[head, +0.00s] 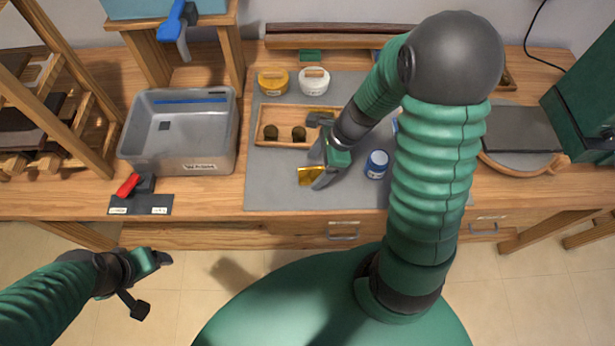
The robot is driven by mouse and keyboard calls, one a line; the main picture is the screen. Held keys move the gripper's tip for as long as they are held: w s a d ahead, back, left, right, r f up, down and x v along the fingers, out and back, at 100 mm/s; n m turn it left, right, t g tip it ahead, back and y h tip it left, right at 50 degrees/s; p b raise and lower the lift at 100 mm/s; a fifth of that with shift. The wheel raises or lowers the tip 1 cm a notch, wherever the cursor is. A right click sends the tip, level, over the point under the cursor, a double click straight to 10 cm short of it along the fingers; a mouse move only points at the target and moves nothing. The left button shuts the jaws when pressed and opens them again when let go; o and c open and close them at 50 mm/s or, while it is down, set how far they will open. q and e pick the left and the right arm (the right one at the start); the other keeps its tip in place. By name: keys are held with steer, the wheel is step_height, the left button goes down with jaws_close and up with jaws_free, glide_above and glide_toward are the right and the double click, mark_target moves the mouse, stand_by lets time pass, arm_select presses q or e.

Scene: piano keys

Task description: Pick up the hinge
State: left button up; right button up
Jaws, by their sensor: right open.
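A brass-coloured piece (309,175), which looks like the hinge, lies on the grey mat near its middle. My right gripper (316,150) is open above the mat, between the wooden tray and the brass piece. One finger is beside the brass piece and partly covers its right end; I cannot tell whether they touch. The other finger is over the tray's right part. My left gripper (152,284) is open and empty, low at the left, in front of the bench and away from the mat.
The wooden tray (283,146) holds two dark round pieces. A blue-capped jar (376,164) stands right of the gripper. Yellow (272,82) and white (314,82) tubs stand behind. A grey bin (178,163) and a red-handled tool (128,185) are left. The mat's front left is clear.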

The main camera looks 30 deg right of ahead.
mark_target(315, 173)
steer(key=f, duration=0.2)
steer(key=d+f, duration=0.1)
steer(key=shift+w+d+f+b, duration=0.1)
steer(key=shift+w+f+b, duration=0.2)
steer(key=shift+d, duration=0.15)
steer(key=shift+a+r, duration=0.15)
steer(key=shift+a, duration=0.5)
steer(key=c, duration=0.8)
steer(key=shift+c, duration=1.1)
steer(key=shift+d, duration=0.3)
jaws_close()
arm_select(q)
steer(key=shift+d+f, duration=0.3)
steer(key=shift+d, duration=0.6)
steer(key=shift+r, duration=0.1)
